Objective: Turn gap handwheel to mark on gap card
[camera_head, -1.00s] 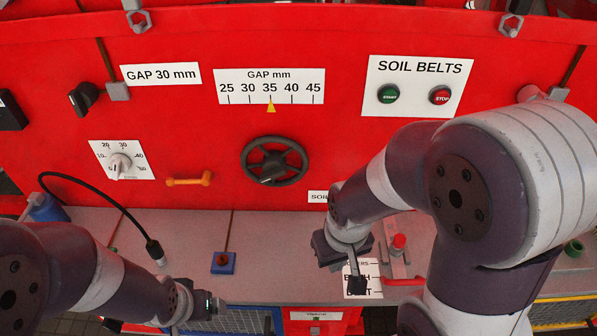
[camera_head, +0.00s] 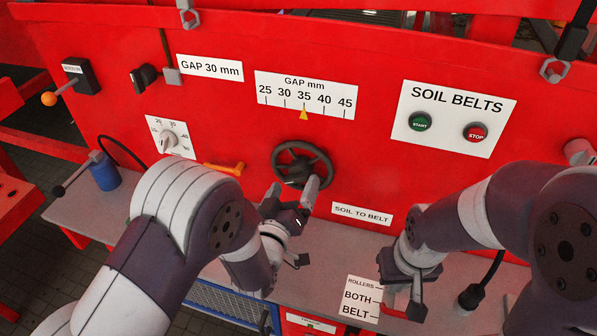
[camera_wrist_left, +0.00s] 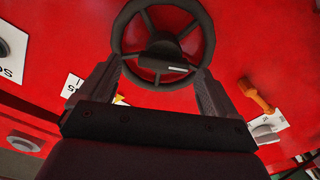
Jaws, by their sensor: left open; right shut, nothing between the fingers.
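The dark gap handwheel (camera_head: 300,167) is on the red panel below the white gap scale (camera_head: 305,94). The scale's yellow pointer (camera_head: 304,114) stands at 35. The gap card (camera_head: 210,68) to its left reads "GAP 30 mm". My left gripper (camera_head: 293,190) is open at the handwheel's lower edge. In the left wrist view its fingers (camera_wrist_left: 158,70) flank the lower part of the wheel (camera_wrist_left: 163,46), with nothing gripped; contact cannot be told. My right gripper (camera_head: 404,300) is shut and empty, low at the right by the rollers label (camera_head: 362,298).
An orange handle (camera_head: 224,168) and a dial (camera_head: 169,139) are left of the wheel. The soil belts plate (camera_head: 452,117) with start and stop buttons is at the right. A grey ledge (camera_head: 345,240) runs below the panel. A blue can (camera_head: 104,172) stands at its left.

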